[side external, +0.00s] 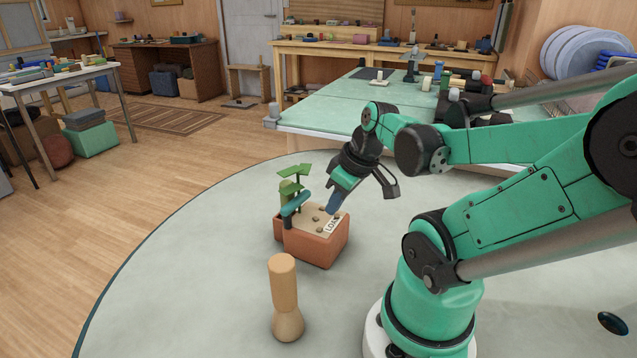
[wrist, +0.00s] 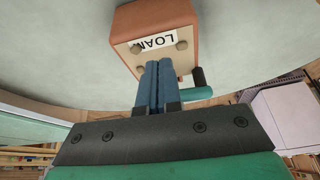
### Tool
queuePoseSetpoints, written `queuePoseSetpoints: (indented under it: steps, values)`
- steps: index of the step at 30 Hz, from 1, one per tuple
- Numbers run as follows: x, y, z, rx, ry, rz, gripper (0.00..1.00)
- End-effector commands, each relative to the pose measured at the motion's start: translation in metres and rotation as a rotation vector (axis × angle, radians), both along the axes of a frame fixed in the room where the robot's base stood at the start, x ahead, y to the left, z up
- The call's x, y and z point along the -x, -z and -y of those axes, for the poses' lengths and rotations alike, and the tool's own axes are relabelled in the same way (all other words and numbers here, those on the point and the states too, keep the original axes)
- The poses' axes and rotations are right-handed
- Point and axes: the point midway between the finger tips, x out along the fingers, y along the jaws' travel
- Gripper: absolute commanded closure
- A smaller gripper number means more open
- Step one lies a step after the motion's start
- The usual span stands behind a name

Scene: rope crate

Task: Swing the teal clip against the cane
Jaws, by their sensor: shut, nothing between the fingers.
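A terracotta box (side external: 315,246) with a tan top and a white "LOAM" label stands on the round table; it also shows in the wrist view (wrist: 135,22). The teal clip (side external: 296,203) is a short bar at the box's left side, by a dark upright pin (side external: 287,221). In the wrist view the clip (wrist: 199,93) lies right of my fingers, beside the dark pin (wrist: 197,77).
A pale wooden peg (side external: 285,290) with a rounded base stands in front of the box. The round table (side external: 180,300) is clear to the left. A green-topped bench (side external: 330,105) with several small items stands behind.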

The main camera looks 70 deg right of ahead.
Motion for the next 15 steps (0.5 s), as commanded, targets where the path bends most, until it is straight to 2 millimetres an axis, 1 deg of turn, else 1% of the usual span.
queuePoseSetpoints:
  steps: [1, 6, 10, 15]
  values:
    - [-0.007, -0.001, 0.001, 0.000, -0.006, 0.000, 1.00]
    - [-0.023, -0.001, 0.004, 0.001, -0.005, 0.000, 1.00]
    - [-0.033, -0.002, 0.006, 0.001, -0.004, 0.001, 1.00]
    - [-0.038, -0.001, 0.006, 0.000, -0.001, 0.001, 1.00]
